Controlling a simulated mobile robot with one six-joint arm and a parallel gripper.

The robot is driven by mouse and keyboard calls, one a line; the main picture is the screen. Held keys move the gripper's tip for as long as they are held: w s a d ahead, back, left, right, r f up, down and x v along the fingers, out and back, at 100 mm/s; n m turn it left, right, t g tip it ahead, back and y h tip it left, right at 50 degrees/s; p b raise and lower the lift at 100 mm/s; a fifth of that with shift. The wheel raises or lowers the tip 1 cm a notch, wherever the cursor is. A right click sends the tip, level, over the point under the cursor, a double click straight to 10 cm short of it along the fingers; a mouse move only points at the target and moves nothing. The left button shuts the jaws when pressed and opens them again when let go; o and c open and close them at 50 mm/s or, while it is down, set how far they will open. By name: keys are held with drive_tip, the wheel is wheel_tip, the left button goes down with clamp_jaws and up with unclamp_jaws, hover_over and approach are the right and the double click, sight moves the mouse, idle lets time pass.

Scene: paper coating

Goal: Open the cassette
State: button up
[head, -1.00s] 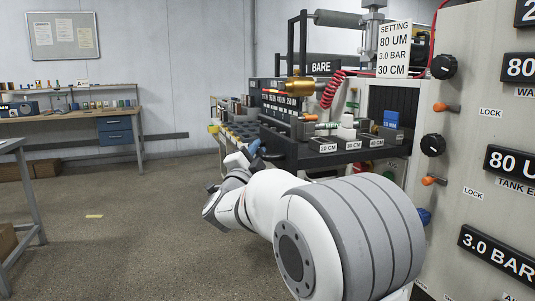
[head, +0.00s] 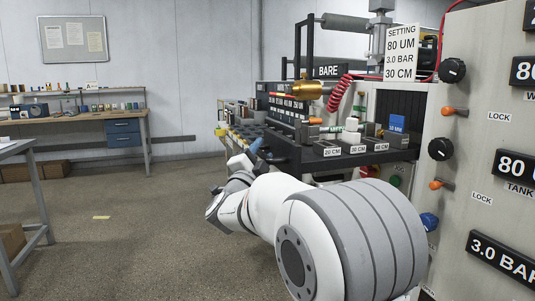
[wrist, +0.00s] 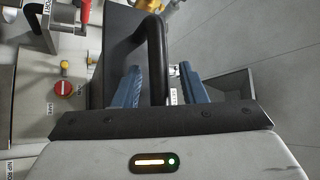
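In the wrist view, a black bar handle (wrist: 157,58) curves out from a dark flat face (wrist: 113,48), which may be the cassette; no label there confirms it. My gripper (wrist: 162,88) is open, with one blue finger on each side of the handle. A gap shows between the handle and each finger, so it is not clamped.
A grey control panel (head: 470,140) with knobs and orange levers stands close on the right. A red button (wrist: 63,88) and a yellow part are left of the handle in the wrist view. A workbench (head: 75,115) stands at the back left. The floor (head: 130,220) between is open.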

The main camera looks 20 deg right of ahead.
drive_tip(key=v, duration=0.7)
drive_tip(key=shift+s+a+f, duration=0.2)
drive_tip(key=shift+s, duration=0.1)
drive_tip(key=s+a+r+n+g+y+p, duration=0.3)
drive_tip(key=s+a+r+n+y+p, duration=0.1)
drive_tip(key=n+y+p, duration=1)
drive_tip(key=s+d+n+g+p, duration=0.2)
drive_tip(key=s+g+p, duration=0.4)
drive_tip(key=s, duration=0.7)
drive_tip(key=s+d+f+n+g+p, duration=0.1)
drive_tip(key=s+d+n+g+p, duration=0.2)
drive_tip(key=s, duration=1)
drive_tip(key=n+g+p, duration=0.1)
drive_tip(key=g+p, duration=0.2)
drive_tip(key=p, duration=0.1)
drive_tip(key=shift+s+d+f+g+h, duration=0.2)
drive_tip(key=shift+s+f+g+h, duration=0.1)
drive_tip(key=shift+h, duration=0.1)
